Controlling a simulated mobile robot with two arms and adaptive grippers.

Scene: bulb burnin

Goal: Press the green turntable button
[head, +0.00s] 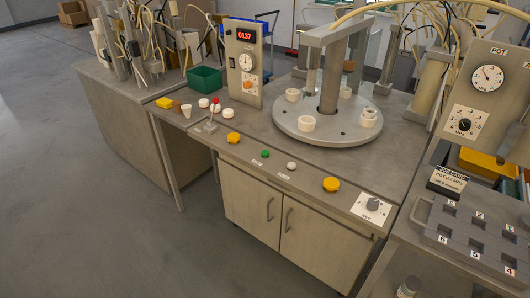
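The green button (265,154) sits on the front strip of the workbench, between a yellow button (233,138) on its left and a white button (291,166) on its right. A small label lies in front of it, too small to read. The round grey turntable (325,130) stands behind it on the bench, with several white ring-shaped holders on its plate and a central column. Neither of my grippers shows in the head view. Nothing covers the green button.
A small lever with a red knob (213,105) stands left of the buttons. A second yellow button (331,184) and a dial (373,203) lie to the right. A panel with a red display (243,62) stands behind. A numbered grey tray (478,237) is at the right. Floor in front is clear.

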